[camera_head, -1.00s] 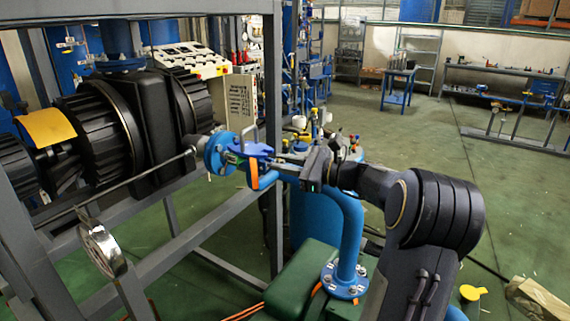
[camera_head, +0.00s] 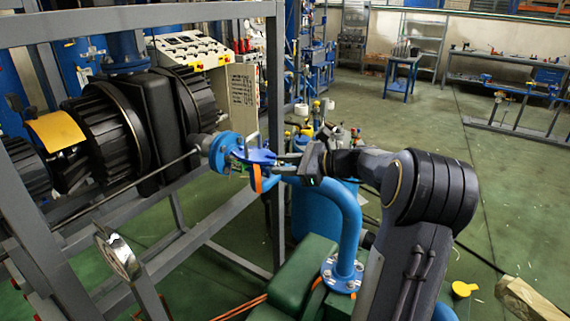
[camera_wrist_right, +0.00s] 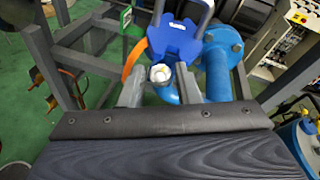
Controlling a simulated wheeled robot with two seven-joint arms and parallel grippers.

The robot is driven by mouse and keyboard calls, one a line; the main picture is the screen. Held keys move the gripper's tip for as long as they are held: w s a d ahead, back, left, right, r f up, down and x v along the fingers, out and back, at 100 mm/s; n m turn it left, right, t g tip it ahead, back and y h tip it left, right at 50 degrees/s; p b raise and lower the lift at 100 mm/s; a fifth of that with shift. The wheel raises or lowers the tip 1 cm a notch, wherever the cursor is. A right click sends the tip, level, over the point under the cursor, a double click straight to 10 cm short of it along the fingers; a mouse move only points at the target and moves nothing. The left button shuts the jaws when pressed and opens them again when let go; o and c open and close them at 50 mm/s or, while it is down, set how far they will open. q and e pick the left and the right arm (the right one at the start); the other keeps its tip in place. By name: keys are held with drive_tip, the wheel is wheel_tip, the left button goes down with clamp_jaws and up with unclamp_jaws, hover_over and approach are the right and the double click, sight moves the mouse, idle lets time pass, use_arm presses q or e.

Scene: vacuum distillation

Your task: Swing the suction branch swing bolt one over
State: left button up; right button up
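The suction branch (camera_head: 347,225) is a blue bent pipe that rises from a bolted flange on the green machine. At its upper end is a blue clamp-like piece (camera_head: 256,156) with a metal handle and an orange strap. The blue piece also shows in the right wrist view (camera_wrist_right: 172,40). A pale round bolt head or nut (camera_wrist_right: 160,74), perhaps the swing bolt, sits in front of it. My right gripper (camera_wrist_right: 160,85) is open, with its grey fingers on either side of the bolt head. Finger contact is unclear. In the head view my right gripper (camera_head: 285,160) reaches in from the right. My left gripper is not in view.
A grey steel frame (camera_head: 275,100) encloses a large black ribbed machine (camera_head: 110,135) at left. A round gauge (camera_head: 118,255) stands at lower left. A blue vessel (camera_head: 312,212) is behind the pipe. Open green floor lies at right.

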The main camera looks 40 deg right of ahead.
drive_tip(key=b+v, duration=0.2)
drive_tip(key=v, duration=0.6)
drive_tip(key=shift+w, duration=0.1)
drive_tip(key=w+a+y+b, duration=0.1)
drive_tip(key=w+b, duration=0.1)
drive_tip(key=b, duration=0.1)
drive_tip(key=w+a+f+t+b, duration=0.1)
drive_tip(key=w+b, duration=0.1)
drive_tip(key=b, duration=0.1)
drive_tip(key=w+a+f+y+b, duration=0.1)
drive_tip(key=w+b, duration=0.1)
drive_tip(key=w, duration=0.1)
drive_tip(key=shift+a+f+n+t+y+b, duration=0.1)
drive_tip(key=shift+f+n+t+y+b, duration=0.1)
drive_tip(key=shift+n+t+y+b, duration=0.15)
idle(0.4)
